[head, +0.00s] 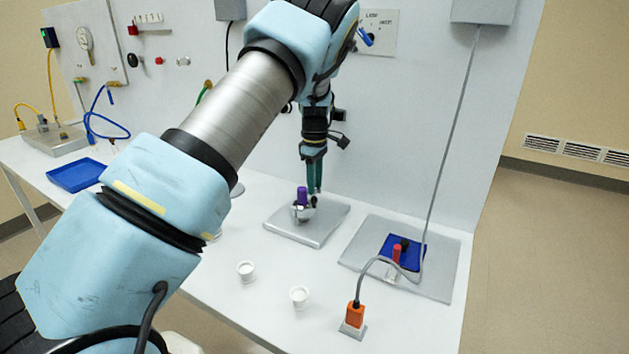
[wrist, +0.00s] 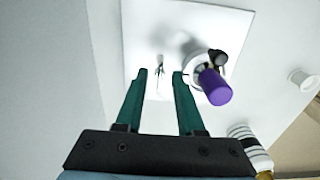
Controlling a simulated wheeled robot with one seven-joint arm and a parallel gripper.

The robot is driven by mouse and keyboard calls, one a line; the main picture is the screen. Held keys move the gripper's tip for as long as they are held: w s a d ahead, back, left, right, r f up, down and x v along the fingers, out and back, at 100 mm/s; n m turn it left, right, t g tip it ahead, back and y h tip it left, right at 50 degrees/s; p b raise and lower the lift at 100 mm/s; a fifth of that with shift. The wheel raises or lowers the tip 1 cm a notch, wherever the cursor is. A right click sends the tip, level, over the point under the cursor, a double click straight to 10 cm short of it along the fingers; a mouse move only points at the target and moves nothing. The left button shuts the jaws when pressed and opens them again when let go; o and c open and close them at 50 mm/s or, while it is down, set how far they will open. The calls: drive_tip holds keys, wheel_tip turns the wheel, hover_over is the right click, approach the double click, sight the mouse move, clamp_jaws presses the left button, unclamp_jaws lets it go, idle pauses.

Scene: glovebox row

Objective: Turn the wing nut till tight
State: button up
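My gripper (head: 314,188) points down over a grey plate (head: 330,224) on the white bench. In the wrist view its two green fingers (wrist: 160,74) are apart, with an open gap between the tips. A small thin grey piece (wrist: 161,62) shows in line with that gap; it may be the wing nut, but it is too small to tell. A purple cylinder (wrist: 215,86) with a pale round base and a dark knob (wrist: 217,58) stands to the right of the fingers. The purple cylinder also shows in the head view (head: 302,195), just left of the fingers.
To the right, another plate (head: 440,284) carries a blue block (head: 411,246) and a red piece (head: 396,254). An orange plug (head: 355,314) with a grey cable stands in front. A panel wall rises behind.

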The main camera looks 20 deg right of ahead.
drive_tip(key=shift+c, duration=0.3)
clamp_jaws()
idle(0.3)
